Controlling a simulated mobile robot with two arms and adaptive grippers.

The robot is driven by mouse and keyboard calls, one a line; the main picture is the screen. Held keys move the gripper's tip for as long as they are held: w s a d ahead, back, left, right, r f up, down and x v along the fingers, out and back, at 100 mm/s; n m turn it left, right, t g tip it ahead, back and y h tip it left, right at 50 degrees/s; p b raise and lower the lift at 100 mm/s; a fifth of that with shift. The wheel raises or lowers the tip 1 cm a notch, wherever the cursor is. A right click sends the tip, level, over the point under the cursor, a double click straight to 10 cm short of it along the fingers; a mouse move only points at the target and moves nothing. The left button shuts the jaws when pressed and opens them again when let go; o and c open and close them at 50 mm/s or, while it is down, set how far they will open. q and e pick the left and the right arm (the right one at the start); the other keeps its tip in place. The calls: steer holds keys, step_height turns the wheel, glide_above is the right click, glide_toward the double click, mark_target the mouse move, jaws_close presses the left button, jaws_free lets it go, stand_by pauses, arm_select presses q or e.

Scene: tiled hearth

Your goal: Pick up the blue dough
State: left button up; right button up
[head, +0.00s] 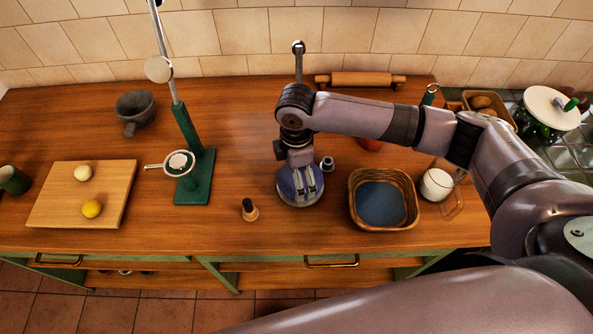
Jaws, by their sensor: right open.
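A round, flattened blue-violet piece, which looks like the blue dough (287,188), is on the wooden counter near its front edge, left of the wicker basket. My right gripper (305,183) points down over it with its jaws open. The fingers and wrist cover part of the dough's middle and back. I cannot tell whether the fingertips touch it. My left gripper is out of view.
The wicker basket (356,205) with a dark blue inside is close on the right. A small dark-topped stamp (249,209) and a green-based stand (197,185) are left. A cutting board (60,205) bears two round items. A rolling pin (360,79) lies behind.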

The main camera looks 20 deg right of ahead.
steer(key=shift+f, duration=0.4)
steer(key=shift+s, duration=0.1)
steer(key=c, duration=1.9)
jaws_close()
